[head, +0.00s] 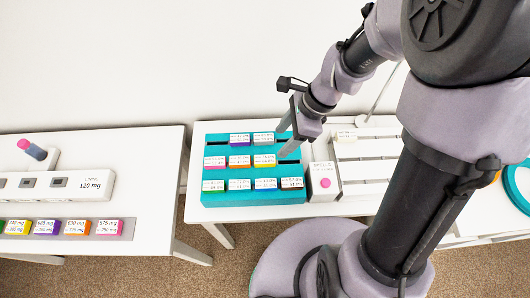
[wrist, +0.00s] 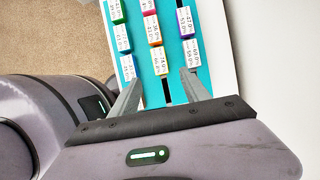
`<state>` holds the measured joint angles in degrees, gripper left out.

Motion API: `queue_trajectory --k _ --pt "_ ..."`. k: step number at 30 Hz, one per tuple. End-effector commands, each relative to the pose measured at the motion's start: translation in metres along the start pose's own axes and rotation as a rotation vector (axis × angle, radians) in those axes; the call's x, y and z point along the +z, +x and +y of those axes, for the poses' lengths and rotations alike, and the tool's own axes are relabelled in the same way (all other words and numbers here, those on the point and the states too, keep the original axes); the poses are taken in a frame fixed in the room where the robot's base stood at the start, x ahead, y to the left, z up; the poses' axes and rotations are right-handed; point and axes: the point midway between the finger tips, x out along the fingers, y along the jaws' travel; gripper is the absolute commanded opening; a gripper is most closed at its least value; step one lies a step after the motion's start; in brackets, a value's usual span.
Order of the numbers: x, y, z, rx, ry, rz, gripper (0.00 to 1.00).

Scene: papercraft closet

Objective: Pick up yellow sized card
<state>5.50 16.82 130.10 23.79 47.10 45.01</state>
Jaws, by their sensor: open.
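A small white-faced card with a yellow edge (head: 264,161) stands at the right end of the middle row in a teal rack (head: 224,198). It also shows in the wrist view (wrist: 160,61), at the near end of the middle column. My gripper (head: 289,137) is over the right part of the rack, to the right of this card. In the wrist view my gripper's fingers (wrist: 160,80) are spread apart and empty. The yellow card is just beyond the fingertips, roughly centred between their lines. I cannot tell the height of the fingertips above the rack.
Other cards stand close by: orange (head: 239,161) and pink (head: 215,162) in the same row, purple (head: 240,140) and grey (head: 263,139) behind, several in front. A white device with a pink button (head: 325,183) is right of the rack. A white scale (head: 92,184) is left.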

Motion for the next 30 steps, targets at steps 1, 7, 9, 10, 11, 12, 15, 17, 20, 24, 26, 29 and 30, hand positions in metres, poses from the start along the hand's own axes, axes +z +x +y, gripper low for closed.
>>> queue_trajectory --k 1,7,9,10,11,12,15,17,20,24,26,29,30 --pt "-0.003 0.022 0.001 0.004 -0.002 0.0 0.55" --pt "-0.001 0.056 0.001 0.001 -0.002 0.0 0.55" --pt "-0.001 0.06 0.0 0.0 -0.003 0.001 0.55" --pt "-0.001 0.063 0.0 0.0 -0.004 0.001 0.55" --pt "-0.001 0.066 0.0 0.0 -0.004 0.001 0.55" --pt "0.0 0.073 0.001 0.0 -0.004 0.001 0.55" --pt "-0.001 0.095 0.001 0.001 -0.004 0.001 0.55" --pt "-0.001 0.107 0.001 0.001 -0.004 0.001 0.55" --pt "0.001 0.112 0.001 -0.001 -0.003 0.002 0.55" --pt "0.002 0.109 0.001 -0.002 -0.002 0.002 0.55" --pt "0.002 0.108 0.001 -0.002 -0.002 0.002 0.43" --pt "0.002 0.108 0.001 -0.002 -0.002 0.002 0.23" --pt "0.002 0.108 0.001 -0.002 -0.002 0.002 0.15"
